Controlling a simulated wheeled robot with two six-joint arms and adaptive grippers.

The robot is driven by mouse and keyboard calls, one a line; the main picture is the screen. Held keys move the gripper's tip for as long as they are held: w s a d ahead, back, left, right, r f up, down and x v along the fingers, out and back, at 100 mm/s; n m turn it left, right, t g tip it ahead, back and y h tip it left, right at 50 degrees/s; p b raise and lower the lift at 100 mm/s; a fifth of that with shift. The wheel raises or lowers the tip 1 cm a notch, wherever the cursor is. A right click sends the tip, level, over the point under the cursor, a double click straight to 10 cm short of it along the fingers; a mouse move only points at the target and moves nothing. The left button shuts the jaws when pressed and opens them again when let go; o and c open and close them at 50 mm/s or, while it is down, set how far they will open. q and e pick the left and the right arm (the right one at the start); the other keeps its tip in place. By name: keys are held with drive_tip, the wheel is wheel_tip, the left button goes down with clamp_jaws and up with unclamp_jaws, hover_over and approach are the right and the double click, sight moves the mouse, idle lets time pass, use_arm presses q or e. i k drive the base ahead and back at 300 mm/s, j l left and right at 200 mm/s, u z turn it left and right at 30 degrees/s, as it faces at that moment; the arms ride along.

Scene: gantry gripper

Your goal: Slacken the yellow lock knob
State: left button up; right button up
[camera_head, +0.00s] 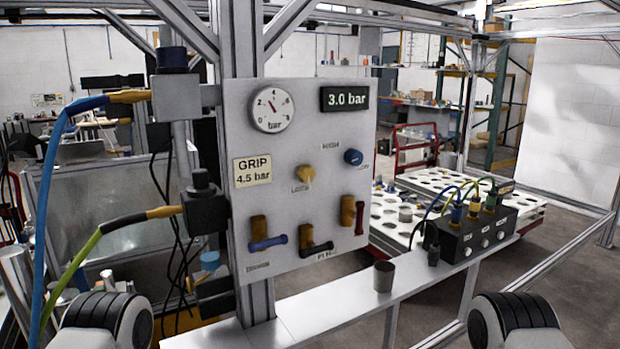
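The yellow lock knob (304,174) sits in the middle of a light grey upright panel (308,205), above a small printed label that looks like "LOCK". A blue knob (353,157) is to its right and slightly higher. A plate (252,171) left of the yellow knob reads "GRIP 4.5 bar". Nothing touches the yellow knob. Only parts of my two arms show at the bottom left and bottom right; neither gripper's fingers can be seen.
Low on the panel are brass valves with a blue lever (267,243), a black lever (316,248) and a red lever (359,218). A grey cup (384,276) and a black connector box (470,232) stand on the rail shelf (330,312). Blue and green hoses run at left.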

sight(305, 173)
drive_tip(key=l+u, duration=0.15)
drive_tip(key=l, duration=0.55)
drive_tip(key=k+l+u, duration=0.15)
drive_tip(key=l, duration=0.55)
drive_tip(key=l+u, duration=0.15)
drive_tip(key=l, duration=0.6)
